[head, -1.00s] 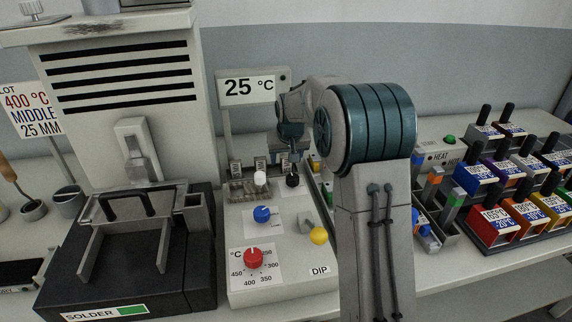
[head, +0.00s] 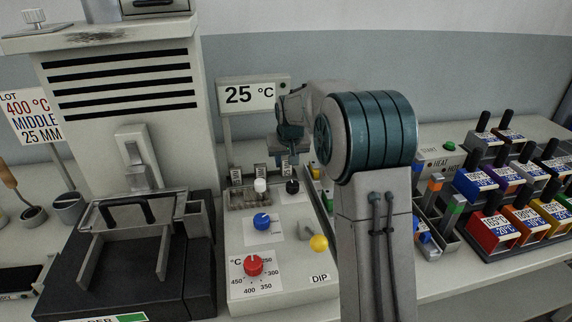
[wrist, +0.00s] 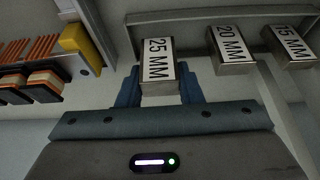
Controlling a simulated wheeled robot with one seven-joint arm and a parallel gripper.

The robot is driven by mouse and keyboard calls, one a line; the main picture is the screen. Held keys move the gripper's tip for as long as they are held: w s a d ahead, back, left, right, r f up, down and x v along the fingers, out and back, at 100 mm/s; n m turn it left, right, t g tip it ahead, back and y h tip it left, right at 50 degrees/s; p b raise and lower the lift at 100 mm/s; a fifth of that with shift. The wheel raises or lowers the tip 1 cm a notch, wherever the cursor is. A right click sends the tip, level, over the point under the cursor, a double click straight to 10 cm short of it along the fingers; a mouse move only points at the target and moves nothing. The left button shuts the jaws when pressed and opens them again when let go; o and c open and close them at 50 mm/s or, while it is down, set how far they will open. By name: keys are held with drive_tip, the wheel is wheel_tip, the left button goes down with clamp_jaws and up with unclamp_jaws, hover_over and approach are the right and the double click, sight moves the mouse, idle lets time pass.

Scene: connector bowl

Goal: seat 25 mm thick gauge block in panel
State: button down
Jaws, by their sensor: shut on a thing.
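The gauge block marked 25 MM (wrist: 158,62) is a silver block with a white label. It stands between the blue fingers of my gripper (wrist: 160,90), which are shut on it. In the head view my gripper (head: 288,158) points down at the back right of the block rack on the instrument panel (head: 285,275). The block's lower end and the fingertips are too small to make out there. Blocks marked 20 MM (wrist: 231,50) and 15 MM (wrist: 290,46) stand apart in a row to its right in the wrist view.
The panel has a red dial (head: 254,266), a blue knob (head: 262,222) and a yellow knob (head: 319,243). A solder bath (head: 140,262) stands left. A card (head: 32,116) reads 400 °C, MIDDLE, 25 MM. Several coloured handled blocks (head: 491,222) stand right.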

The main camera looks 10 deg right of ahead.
drive_tip(key=r, duration=0.3)
drive_tip(key=shift+s+d, duration=0.25)
drive_tip(key=shift+d, duration=0.15)
drive_tip(key=s+d+r, duration=0.6)
drive_tip(key=s+d, duration=0.1)
drive_tip(key=d, duration=0.1)
drive_tip(key=s+a+r+n+g+y+p, duration=0.5)
drive_tip(key=s+a+n+p, duration=0.4)
drive_tip(key=a+n+p, duration=0.65)
drive_tip(key=n+b, duration=0.2)
drive_tip(key=n, duration=0.1)
hover_over(230, 198)
drive_tip(key=d, duration=0.2)
drive_tip(key=shift+m+t+h, duration=0.25)
drive_tip(key=shift+t+h, duration=0.05)
drive_tip(key=f, duration=0.6)
drive_tip(key=shift+w+a, duration=0.25)
drive_tip(key=shift+w, duration=0.1)
drive_tip(key=shift+f+p, duration=0.55)
drive_tip(key=shift+f, duration=1.45)
drive_tip(key=shift+f, duration=0.15)
drive_tip(key=c, duration=1)
unclamp_jaws()
